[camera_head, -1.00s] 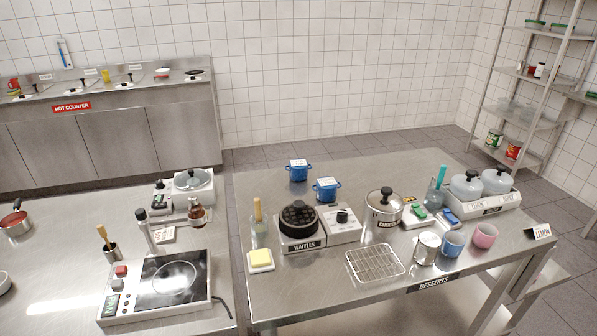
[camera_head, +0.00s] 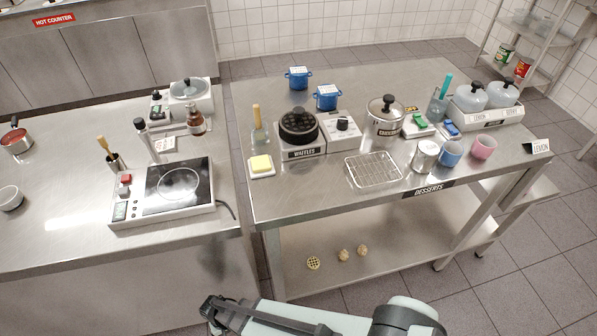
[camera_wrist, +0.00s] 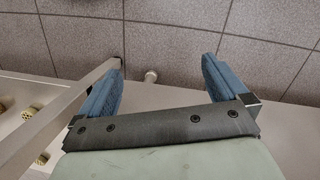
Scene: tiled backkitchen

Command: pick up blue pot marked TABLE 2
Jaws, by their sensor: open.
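Two small blue pots with white labels on top stand at the back left of the desserts table. One blue pot (camera_head: 298,79) is farther back, and the other blue pot (camera_head: 327,98) is nearer and to its right. The label writing is too small to read, so I cannot tell which is TABLE 2. My gripper (camera_head: 212,312) is at the bottom of the head view, in front of the tables and far from both pots. In the wrist view my gripper (camera_wrist: 162,72) has its blue fingers wide apart with nothing between them.
The desserts table (camera_head: 240,200) also bears a waffle iron (camera_head: 299,126) and a lidded steel pot (camera_head: 385,118) in front of or near the pots. Its lower shelf (camera_head: 380,225) holds several waffle-like pieces. A hob (camera_head: 178,185) stands on the left table.

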